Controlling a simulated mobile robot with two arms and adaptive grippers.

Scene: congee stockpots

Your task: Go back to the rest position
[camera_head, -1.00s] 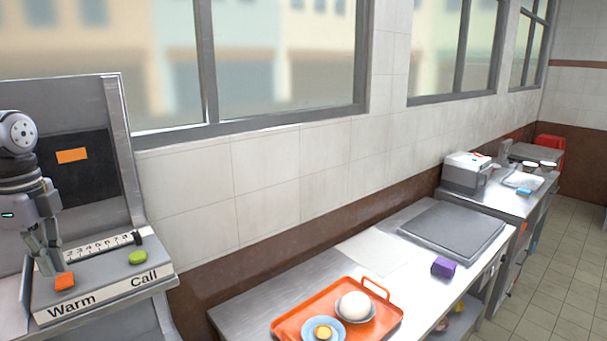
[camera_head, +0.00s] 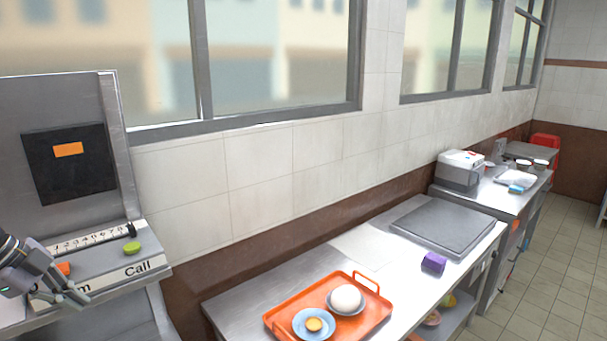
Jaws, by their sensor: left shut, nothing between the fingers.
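My left gripper (camera_head: 72,297) is at the lower left edge of the head view. It is shut and empty, in front of the panel with the "Call" label, and hides most of the "Warm" label. Behind it is an orange button (camera_head: 64,268), partly covered by the gripper; I cannot tell from this view whether they touch. A green button (camera_head: 132,248) sits to the right on the same panel (camera_head: 150,258). My right gripper does not show.
A steel counter (camera_head: 235,303) holds an orange tray (camera_head: 347,328) with a blue saucer (camera_head: 299,322) and a white round item (camera_head: 346,298). A purple box (camera_head: 433,262) stands near a grey slab (camera_head: 440,228). Tiled floor (camera_head: 560,235) is clear at right.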

